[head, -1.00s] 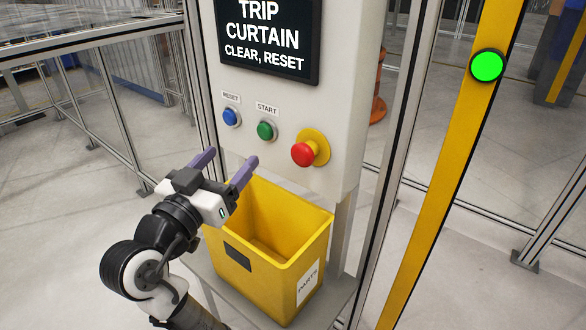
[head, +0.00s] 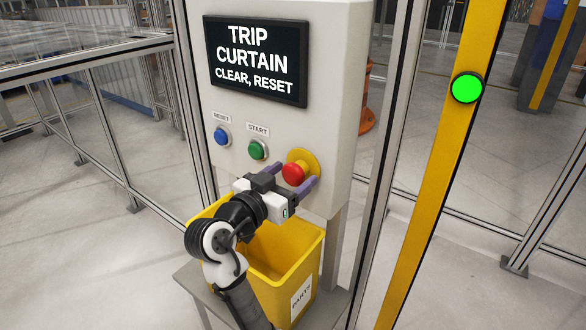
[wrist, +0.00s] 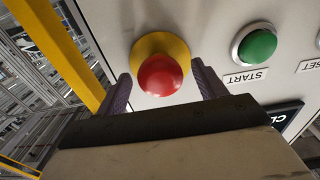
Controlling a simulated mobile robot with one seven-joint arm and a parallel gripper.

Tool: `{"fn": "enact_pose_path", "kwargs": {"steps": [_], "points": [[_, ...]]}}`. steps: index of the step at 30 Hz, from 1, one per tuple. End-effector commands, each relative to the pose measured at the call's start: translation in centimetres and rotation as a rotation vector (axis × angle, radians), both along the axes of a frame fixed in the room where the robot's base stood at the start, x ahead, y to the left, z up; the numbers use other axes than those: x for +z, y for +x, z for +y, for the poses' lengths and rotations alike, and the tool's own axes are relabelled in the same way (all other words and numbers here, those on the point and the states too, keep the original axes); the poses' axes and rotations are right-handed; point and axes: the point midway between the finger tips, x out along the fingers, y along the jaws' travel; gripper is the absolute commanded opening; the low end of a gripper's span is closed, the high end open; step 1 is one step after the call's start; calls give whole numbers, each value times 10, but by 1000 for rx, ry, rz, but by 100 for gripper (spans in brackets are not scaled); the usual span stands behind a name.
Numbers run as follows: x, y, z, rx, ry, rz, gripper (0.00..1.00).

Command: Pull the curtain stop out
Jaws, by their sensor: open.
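The curtain stop is a red mushroom button (head: 293,174) on a yellow round plate, low on the right of the pale control panel. In the wrist view the red button (wrist: 160,76) sits between the two purple fingers, seen beyond the gripper body. My gripper (head: 293,176) is open, with one finger on each side of the button. I cannot tell whether the fingers touch it.
A green START button (head: 258,149) and a blue RESET button (head: 222,135) are left of the stop. A screen (head: 256,60) above reads "TRIP CURTAIN CLEAR, RESET". A yellow bin (head: 312,262) stands below. A yellow post (head: 440,150) with a lit green lamp (head: 467,88) is at right.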

Motion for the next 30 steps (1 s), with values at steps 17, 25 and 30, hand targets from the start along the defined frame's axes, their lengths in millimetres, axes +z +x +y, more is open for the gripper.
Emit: {"fn": "enact_pose_path", "kwargs": {"steps": [17, 25, 30], "points": [[0, 11, -8, 1, 0, 0, 56], [0, 11, -8, 1, -1, -1, 20], [0, 11, -8, 1, -1, -1, 7]]}}
